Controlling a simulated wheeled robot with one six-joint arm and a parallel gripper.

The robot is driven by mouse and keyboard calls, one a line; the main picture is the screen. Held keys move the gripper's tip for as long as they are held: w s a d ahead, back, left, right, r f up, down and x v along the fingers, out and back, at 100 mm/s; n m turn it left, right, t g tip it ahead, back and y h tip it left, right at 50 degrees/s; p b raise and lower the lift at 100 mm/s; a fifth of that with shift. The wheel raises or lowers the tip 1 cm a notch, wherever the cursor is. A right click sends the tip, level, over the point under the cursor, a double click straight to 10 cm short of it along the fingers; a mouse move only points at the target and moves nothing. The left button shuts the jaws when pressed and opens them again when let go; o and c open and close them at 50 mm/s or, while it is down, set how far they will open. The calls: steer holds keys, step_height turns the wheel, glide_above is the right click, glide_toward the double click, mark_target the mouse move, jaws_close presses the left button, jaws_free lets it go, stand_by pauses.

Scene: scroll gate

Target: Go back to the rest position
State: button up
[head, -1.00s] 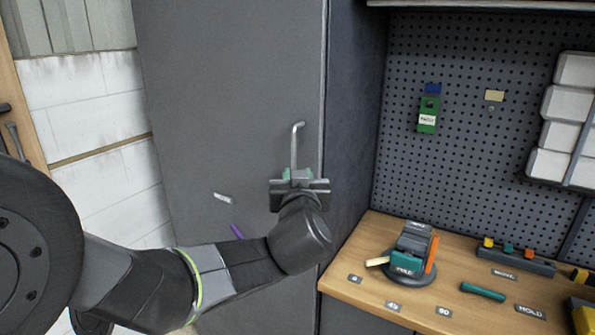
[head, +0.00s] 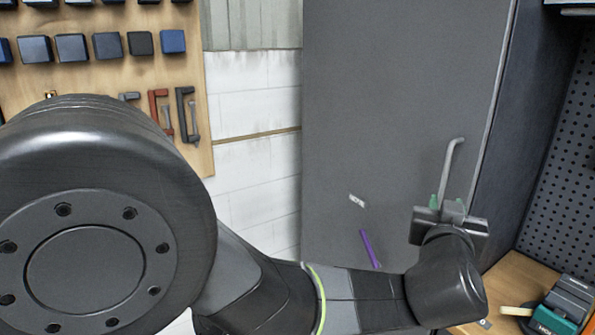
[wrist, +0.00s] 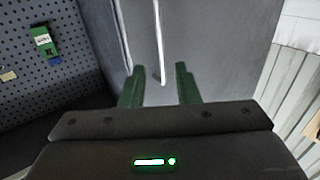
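My gripper (head: 450,203) is at the grey cabinet door, just below the pale bar handle (head: 452,160) in the head view. In the wrist view my gripper's two green fingers (wrist: 160,72) stand apart, with clear gaps on both sides of the handle (wrist: 161,45). The handle's lower end shows between the fingertips in the picture. I cannot tell whether it lies in depth between them or just beyond. No finger is seen pressing on it. My arm reaches across the lower part of the head view.
The grey door (head: 390,90) fills the middle. A purple marker (head: 370,248) and a small white label (head: 356,201) are on it. A wooden tool board (head: 110,75) is at left. The bench (head: 520,280) with a green-and-grey device (head: 562,308) is at lower right.

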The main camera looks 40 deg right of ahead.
steer(key=p+x, duration=0.2)
steer(key=x, duration=0.9)
steer(key=shift+d, duration=0.3)
steer(key=shift+s+a+f, duration=0.1)
steer(key=shift+s+f, duration=0.05)
